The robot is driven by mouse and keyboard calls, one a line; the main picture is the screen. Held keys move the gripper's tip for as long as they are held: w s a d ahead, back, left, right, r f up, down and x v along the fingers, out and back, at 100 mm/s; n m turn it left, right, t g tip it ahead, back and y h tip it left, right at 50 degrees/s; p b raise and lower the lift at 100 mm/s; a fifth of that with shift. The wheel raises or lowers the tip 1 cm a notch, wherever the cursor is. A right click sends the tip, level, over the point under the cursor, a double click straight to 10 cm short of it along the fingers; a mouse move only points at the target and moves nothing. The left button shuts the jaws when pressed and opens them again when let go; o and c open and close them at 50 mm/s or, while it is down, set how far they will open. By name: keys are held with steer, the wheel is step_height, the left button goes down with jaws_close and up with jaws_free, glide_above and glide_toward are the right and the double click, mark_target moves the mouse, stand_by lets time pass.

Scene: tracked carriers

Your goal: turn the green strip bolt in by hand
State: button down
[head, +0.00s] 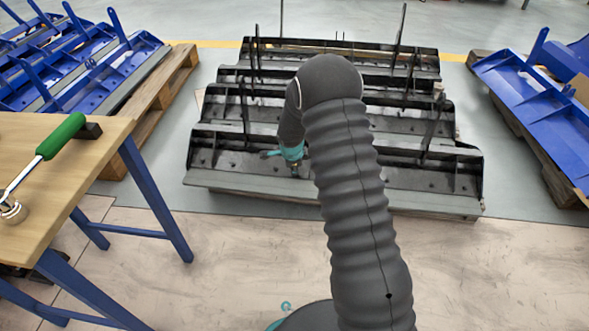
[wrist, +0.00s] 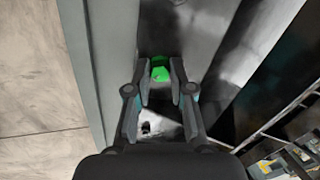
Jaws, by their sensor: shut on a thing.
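The green strip bolt (wrist: 160,73) shows as a bright green head in the wrist view, between the two fingertips of my gripper (wrist: 160,84). My gripper is shut on it. The bolt sits at the dark metal strip of the front black carrier (head: 235,182); how deep it is in cannot be told. In the head view my gripper (head: 294,169) points down at this carrier, left of the middle, and the bolt cannot be made out there. My arm hides part of the carriers.
A wooden bench (head: 95,160) with blue legs stands at the left; a green-handled tool (head: 62,136) lies on it. Blue carriers on wooden pallets stand at the back left (head: 85,75) and right (head: 540,100). Upright black posts rise from the black carriers. The floor in front is clear.

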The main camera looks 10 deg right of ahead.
steer(key=m, duration=0.3)
steer(key=shift+m, duration=0.4)
steer(key=m, duration=0.4)
steer(key=shift+m, duration=0.3)
steer(key=c, duration=1.2)
jaws_free()
steer(key=shift+o, duration=0.2)
